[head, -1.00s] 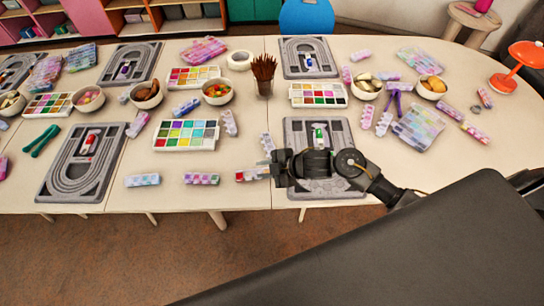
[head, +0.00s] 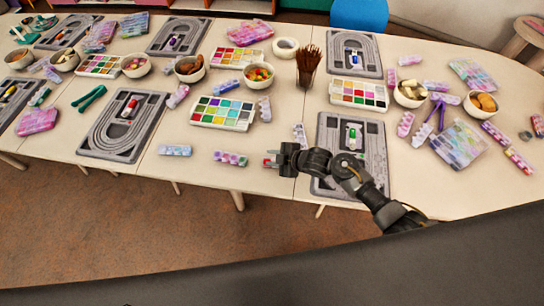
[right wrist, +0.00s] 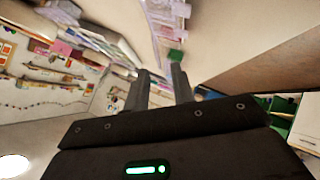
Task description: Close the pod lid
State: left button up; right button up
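Several small bead pods, strips of lidded cells, lie on the table. One pod with a red end (head: 270,162) lies at the front edge, mostly hidden behind my right gripper (head: 283,160). Two more front-edge pods, a purple one (head: 230,158) and a pale blue one (head: 175,150), lie to its left. In the right wrist view my right gripper (right wrist: 160,82) has its two dark fingers apart, with nothing seen between them. A pale purple pod-like strip (right wrist: 165,22) with a green part shows beyond the fingertips. I cannot tell which lid is open. My left gripper is not in view.
A grey bead board (head: 325,180) lies under my right arm, and another (head: 95,140) lies to the left. Bare table shows around the front pods.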

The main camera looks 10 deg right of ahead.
jog(key=shift+w+a+f, duration=0.15)
jog(key=shift+f, duration=0.05)
grip_shut()
